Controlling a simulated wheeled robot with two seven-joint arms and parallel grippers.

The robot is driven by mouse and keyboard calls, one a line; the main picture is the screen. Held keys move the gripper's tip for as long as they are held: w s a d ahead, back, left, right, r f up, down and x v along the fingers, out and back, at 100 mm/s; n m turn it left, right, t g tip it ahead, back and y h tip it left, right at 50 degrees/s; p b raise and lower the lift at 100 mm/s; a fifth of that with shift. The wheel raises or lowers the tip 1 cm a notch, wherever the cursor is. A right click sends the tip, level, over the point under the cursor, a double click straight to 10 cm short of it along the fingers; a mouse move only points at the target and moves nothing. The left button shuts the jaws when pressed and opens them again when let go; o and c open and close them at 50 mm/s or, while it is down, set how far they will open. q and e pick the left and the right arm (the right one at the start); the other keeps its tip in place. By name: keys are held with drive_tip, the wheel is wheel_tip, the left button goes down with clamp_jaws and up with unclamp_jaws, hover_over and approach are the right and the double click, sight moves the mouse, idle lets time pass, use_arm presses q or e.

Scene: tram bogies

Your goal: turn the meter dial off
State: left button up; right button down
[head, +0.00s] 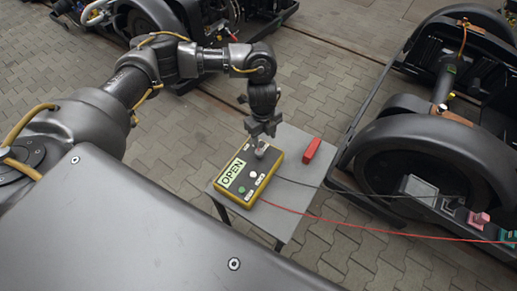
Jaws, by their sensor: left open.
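The yellow meter (268,181) lies on a small grey table, its green display (232,173) reading "OPEN". A pale round knob (253,175) shows on its dark face, with small labels beside it. I cannot tell which way any dial points. My left gripper (261,148) points down over the far end of the meter's face, jaws open, and hides part of it. I cannot tell whether its fingertips touch the meter or a dial there. My right gripper is not in view.
A red block (312,150) lies on the grey table (290,205), right of the meter. A red cable (370,233) and a dark cable run right to a wheeled bogie (425,155). More bogies stand at the back. Paved floor is clear left of the table.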

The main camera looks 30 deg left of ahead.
sight(259, 151)
use_arm(q)
drive_tip(key=shift+y, duration=0.3)
drive_tip(key=f, duration=0.3)
drive_tip(key=a+f+b, duration=0.1)
drive_tip(key=f, duration=0.2)
drive_tip(key=a+f+b, duration=0.1)
drive_tip(key=f, duration=0.1)
drive_tip(key=shift+w+a+f, duration=0.1)
drive_tip(key=shift+w+f, duration=0.1)
drive_tip(key=shift+f, duration=0.2)
drive_tip(key=shift+f+b, duration=0.3)
drive_tip(key=shift+f, duration=0.2)
drive_tip(key=c, duration=1)
drive_tip(key=shift+o, duration=0.2)
drive_tip(key=shift+r+n+p, duration=0.15)
drive_tip(key=shift+n+p, duration=0.35)
drive_tip(key=shift+p, duration=0.2)
drive_tip(key=n+p, duration=0.6)
drive_tip(key=p, duration=0.1)
drive_tip(key=shift+p, duration=0.3)
drive_tip(key=shift+n+p, duration=1.1)
drive_tip(key=shift+n, duration=0.1)
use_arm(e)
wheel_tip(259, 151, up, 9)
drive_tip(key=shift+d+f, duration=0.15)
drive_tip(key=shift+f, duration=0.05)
use_arm(q)
drive_tip(key=shift+f, duration=0.2)
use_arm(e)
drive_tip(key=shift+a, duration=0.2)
